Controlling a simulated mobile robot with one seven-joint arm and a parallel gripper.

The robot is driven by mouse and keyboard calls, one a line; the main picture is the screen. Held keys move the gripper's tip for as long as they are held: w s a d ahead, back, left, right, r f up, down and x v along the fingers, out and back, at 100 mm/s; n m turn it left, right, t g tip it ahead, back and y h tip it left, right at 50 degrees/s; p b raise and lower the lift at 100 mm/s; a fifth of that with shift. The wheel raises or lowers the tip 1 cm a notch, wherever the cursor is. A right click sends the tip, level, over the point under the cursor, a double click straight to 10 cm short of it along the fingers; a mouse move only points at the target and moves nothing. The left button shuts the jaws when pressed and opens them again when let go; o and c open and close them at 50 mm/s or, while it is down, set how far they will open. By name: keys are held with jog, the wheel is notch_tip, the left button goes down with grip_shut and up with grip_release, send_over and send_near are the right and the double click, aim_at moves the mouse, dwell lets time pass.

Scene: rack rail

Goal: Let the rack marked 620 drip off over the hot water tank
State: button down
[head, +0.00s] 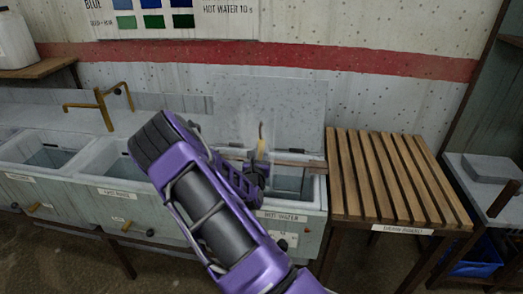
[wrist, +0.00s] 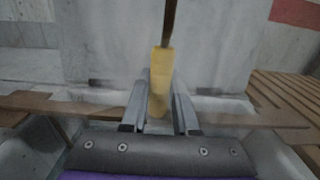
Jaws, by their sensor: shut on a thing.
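My gripper (head: 258,168) is over the hot water tank (head: 318,200), the right-hand tank in the head view. It is shut on a yellow handle or grip, which I take to be part of a rack (head: 262,138). In the wrist view the yellow part (wrist: 160,75) stands upright between the two fingers, with a dark rod above it. No number shows on it, and whatever hangs below is hidden by the gripper. A brown rail (head: 300,163) lies across the tank; it also shows in the wrist view (wrist: 250,115) on both sides of the fingers.
A slatted wooden drain board (head: 385,180) stands right of the tank, its slats empty. More tanks (head: 105,178) lie left, with a brass tap (head: 103,105) behind them. The raised grey panel (head: 285,105) stands behind the hot tank. A blue crate (head: 475,255) sits low at the right.

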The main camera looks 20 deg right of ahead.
jog(key=shift+s, duration=0.1)
jog(key=p+v, duration=0.3)
jog(key=v, duration=0.6)
jog(key=c, duration=1.2)
grip_release()
grip_shut()
dwell(0.6)
